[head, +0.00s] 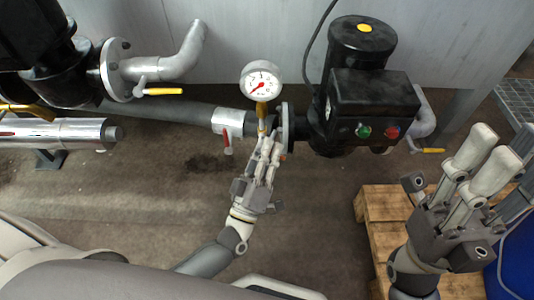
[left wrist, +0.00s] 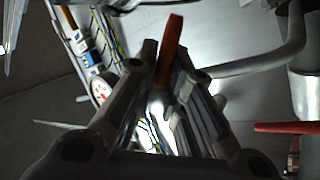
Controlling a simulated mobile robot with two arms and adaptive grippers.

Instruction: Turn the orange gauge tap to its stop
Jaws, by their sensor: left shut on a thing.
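The white pressure gauge (head: 261,82) stands on a brass stem (head: 262,110) above the grey pipe. My left gripper (head: 268,150) is just below this stem, reaching up from the front. In the left wrist view its two fingers (left wrist: 165,95) close around the lower part of the orange tap lever (left wrist: 172,38), whose upper end sticks out past them. In the head view the fingers hide most of the tap; only a small orange bit shows beside them. My right gripper (head: 487,160) is over the wooden pallet at right, far from the tap; its finger gap is unclear.
A red-handled valve (head: 227,143) sits on the pipe just left of my left gripper. A black pump (head: 372,95) stands close on the right, with green and red buttons. Yellow-handled valves (head: 162,91) are farther off. A wooden pallet (head: 385,238) and a blue container (head: 518,262) are at right.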

